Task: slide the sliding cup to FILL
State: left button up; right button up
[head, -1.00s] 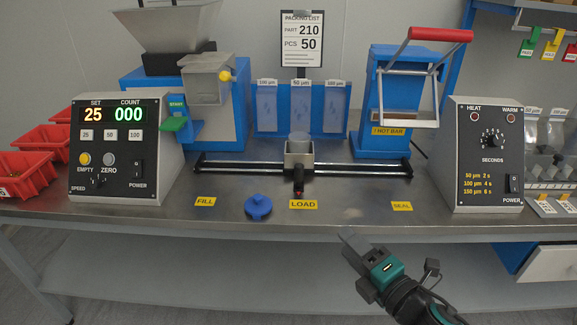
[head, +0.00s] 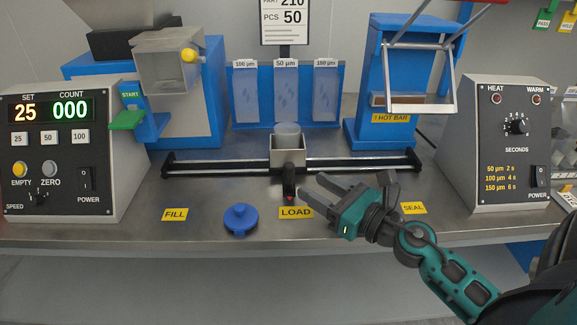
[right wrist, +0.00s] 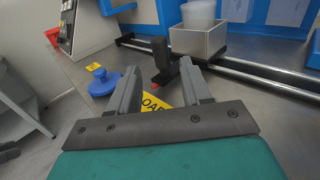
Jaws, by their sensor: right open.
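The sliding cup (head: 287,150) is a grey square holder on the black rail (head: 350,165), with a translucent round cup (head: 288,130) in it. It stands above the yellow LOAD label (head: 296,212). Its black handle (head: 289,182) points toward me and also shows in the right wrist view (right wrist: 161,60). The yellow FILL label (head: 175,214) lies to the left on the table. My right gripper (head: 311,188) is open and empty, just right of the handle and apart from it. In the right wrist view (right wrist: 155,90) the handle shows beyond the fingers. My left gripper is not in view.
A blue knobbed lid (head: 241,219) lies on the table between FILL and LOAD. The counter box (head: 60,150) stands left, the timer box (head: 500,150) right. The SEAL label (head: 414,208) is partly behind my right arm. Blue bag bins (head: 287,95) stand behind the rail.

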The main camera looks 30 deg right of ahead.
aim_at(293, 174)
jog(key=p+x, duration=0.1)
jog(key=x, duration=0.6)
jog(key=shift+w+p, duration=0.25)
jog(key=shift+p, duration=0.15)
jog(key=shift+w, duration=0.3)
jog(key=shift+a, duration=0.1)
jog(key=c, duration=0.9)
